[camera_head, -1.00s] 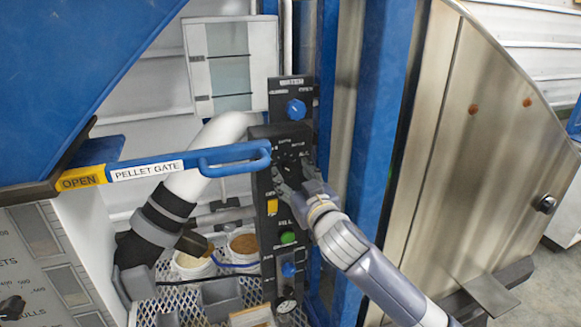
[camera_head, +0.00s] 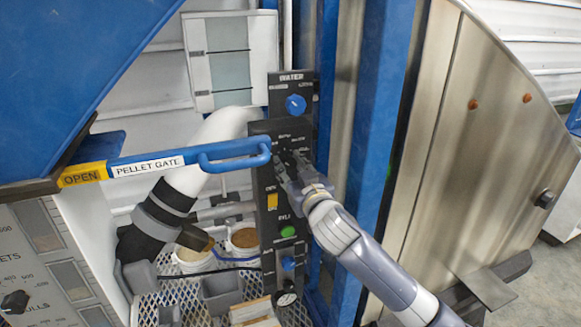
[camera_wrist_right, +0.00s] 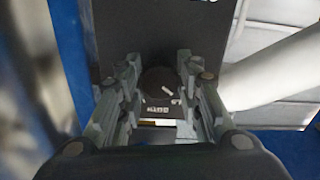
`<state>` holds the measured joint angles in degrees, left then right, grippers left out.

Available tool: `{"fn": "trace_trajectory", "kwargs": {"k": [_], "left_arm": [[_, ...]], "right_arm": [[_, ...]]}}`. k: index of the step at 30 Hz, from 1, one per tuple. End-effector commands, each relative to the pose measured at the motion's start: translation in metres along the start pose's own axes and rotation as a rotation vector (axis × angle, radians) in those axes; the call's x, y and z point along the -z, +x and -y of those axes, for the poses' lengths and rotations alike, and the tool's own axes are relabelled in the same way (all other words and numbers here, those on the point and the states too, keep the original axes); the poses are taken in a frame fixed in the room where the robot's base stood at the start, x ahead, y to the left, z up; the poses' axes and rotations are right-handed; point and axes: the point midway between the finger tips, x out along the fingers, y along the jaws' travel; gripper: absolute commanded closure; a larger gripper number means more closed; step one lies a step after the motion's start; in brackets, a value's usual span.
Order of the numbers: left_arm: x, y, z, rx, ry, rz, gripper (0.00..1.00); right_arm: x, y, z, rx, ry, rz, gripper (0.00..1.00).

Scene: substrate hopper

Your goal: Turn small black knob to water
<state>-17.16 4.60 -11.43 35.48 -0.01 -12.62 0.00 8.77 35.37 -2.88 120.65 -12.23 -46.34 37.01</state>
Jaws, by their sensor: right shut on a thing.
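The black control panel (camera_head: 264,228) stands upright in the middle of the head view, with the word WATER at its top. My right gripper (camera_head: 290,165) is at the panel's face, below the blue knob (camera_head: 295,104). In the right wrist view, the small black knob (camera_wrist_right: 158,84) with a white pointer mark sits between the two fingers of my right gripper (camera_wrist_right: 160,90), which are shut on it. The pointer is slanted. In the head view the fingers mostly hide this knob. My left gripper is not in view.
The blue pellet gate handle (camera_head: 233,160) crosses just left of my right gripper. A green button (camera_head: 288,231), a yellow switch (camera_head: 272,201) and a lower blue knob (camera_head: 288,264) are on the panel below. A blue post (camera_head: 372,120) stands close on the right.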

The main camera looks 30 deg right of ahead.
Motion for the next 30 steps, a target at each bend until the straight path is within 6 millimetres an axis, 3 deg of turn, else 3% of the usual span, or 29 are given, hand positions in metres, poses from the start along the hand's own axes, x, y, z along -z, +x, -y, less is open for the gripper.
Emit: {"fn": "trace_trajectory", "kwargs": {"k": [11, 30], "left_arm": [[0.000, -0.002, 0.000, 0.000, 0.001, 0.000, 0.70], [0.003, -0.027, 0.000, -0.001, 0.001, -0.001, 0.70]], "right_arm": [[0.000, 0.000, 0.001, -0.001, 0.170, 0.002, 0.92], [0.003, 0.000, 0.002, -0.001, 0.767, 0.002, 0.92]]}}
